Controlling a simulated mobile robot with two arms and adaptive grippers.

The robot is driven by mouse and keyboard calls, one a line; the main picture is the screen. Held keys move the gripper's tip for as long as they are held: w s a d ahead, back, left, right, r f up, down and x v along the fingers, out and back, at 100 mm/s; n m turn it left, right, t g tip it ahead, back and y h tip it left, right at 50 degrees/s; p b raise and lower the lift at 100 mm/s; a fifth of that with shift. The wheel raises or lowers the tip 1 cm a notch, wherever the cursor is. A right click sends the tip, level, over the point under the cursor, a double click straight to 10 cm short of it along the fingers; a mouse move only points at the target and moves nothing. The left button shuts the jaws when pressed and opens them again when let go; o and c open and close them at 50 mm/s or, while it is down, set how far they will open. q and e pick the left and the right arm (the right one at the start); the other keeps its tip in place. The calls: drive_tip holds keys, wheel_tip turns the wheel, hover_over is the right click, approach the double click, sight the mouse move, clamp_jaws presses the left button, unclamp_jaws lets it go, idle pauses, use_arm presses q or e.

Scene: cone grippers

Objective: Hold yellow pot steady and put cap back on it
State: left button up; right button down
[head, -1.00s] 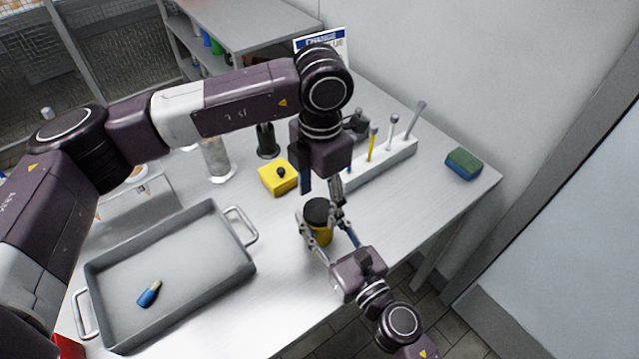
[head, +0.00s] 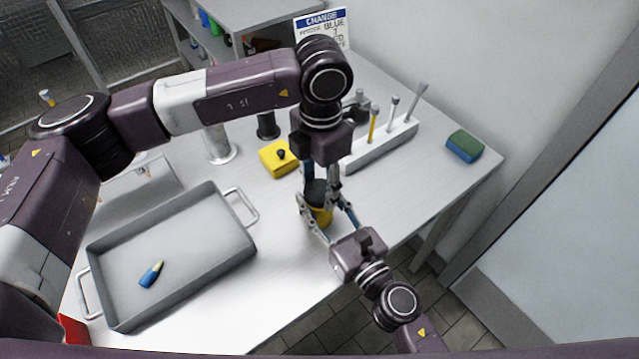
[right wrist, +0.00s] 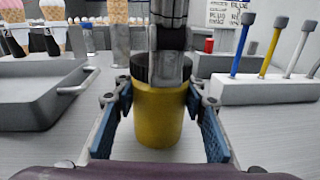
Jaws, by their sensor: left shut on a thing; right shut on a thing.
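The yellow pot (head: 322,215) stands upright near the table's front edge, and it also shows in the right wrist view (right wrist: 160,118). My right gripper (right wrist: 160,125) is shut on its sides, one blue pad on each side. The black cap (head: 315,190) is at the pot's top; in the right wrist view the cap (right wrist: 143,70) shows no clear gap above the yellow body. My left gripper (head: 321,188) points down from above and is shut on the cap. Its fingers hide part of the cap, so I cannot tell whether the cap is fully seated.
A grey tray (head: 225,262) with a small blue piece (head: 150,275) is at the left. A white rack (head: 392,146) with tools and a blue-green sponge (head: 464,146) are to the right. Table front is clear.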

use_arm(q)
drive_tip(key=o, duration=1.3)
use_arm(e)
drive_tip(key=shift+f, duration=0.1)
use_arm(q)
drive_tip(key=shift+o, duration=0.2)
wheel_tip(320, 180, up, 12)
use_arm(e)
drive_tip(key=c, duration=1.1)
unclamp_jaws()
drive_tip(key=shift+c, duration=0.2)
drive_tip(key=shift+s, duration=0.1)
drive_tip(key=v, duration=1.2)
